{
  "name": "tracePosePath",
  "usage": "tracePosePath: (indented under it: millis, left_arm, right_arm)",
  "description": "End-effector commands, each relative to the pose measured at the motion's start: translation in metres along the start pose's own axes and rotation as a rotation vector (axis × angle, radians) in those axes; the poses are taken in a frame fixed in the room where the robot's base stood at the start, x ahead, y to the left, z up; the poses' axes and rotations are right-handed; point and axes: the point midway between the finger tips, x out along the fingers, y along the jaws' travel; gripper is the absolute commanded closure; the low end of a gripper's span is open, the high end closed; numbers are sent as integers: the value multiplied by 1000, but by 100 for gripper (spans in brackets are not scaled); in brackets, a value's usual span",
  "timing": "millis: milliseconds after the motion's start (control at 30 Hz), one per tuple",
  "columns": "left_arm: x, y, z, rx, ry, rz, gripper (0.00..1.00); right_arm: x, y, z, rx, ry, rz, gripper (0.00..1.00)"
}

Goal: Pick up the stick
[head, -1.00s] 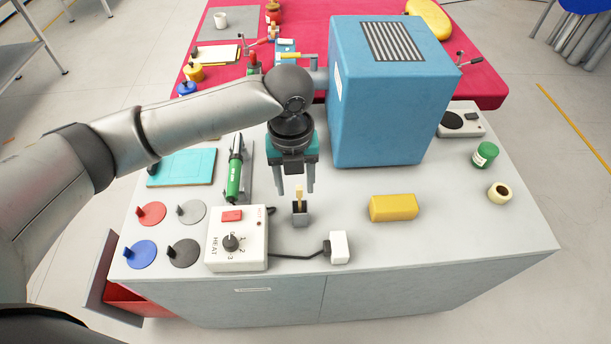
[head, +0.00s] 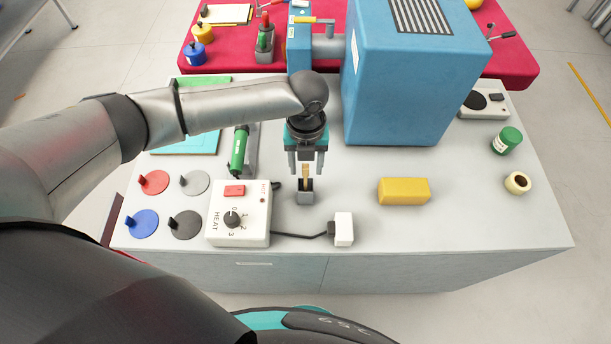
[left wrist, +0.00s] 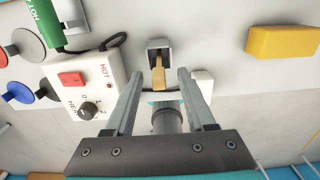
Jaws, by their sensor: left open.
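The stick (head: 306,175) is a short, light-wood piece standing upright in a small grey holder (head: 305,197) on the white worktop. In the left wrist view the stick (left wrist: 158,74) shows between my fingers, with its base in the holder (left wrist: 158,46). My left gripper (head: 306,172) points down right over it, fingers open on either side of its upper part. A gap shows between each finger and the stick in the left wrist view, so it is not gripped. My right gripper is not in view.
A heat control box (head: 240,213) with a cable to a small white block (head: 343,229) stands left of the holder. A yellow block (head: 404,191) lies to the right. A large blue box (head: 410,90) stands behind. Coloured discs (head: 153,183) lie at left.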

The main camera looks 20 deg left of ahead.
Motion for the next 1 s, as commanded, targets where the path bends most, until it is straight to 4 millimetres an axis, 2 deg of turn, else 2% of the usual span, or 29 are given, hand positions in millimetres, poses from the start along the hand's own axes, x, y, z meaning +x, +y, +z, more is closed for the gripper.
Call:
tracePosePath:
  millis: [333,667,1000]
  left_arm:
    - [45,1,-2,1,2,1,45]
    - [50,2,-1,1,0,1,46]
    - [50,2,-1,0,0,1,84]
  right_arm:
    - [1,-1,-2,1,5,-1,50]
    - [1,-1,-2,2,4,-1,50]
    - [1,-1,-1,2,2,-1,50]
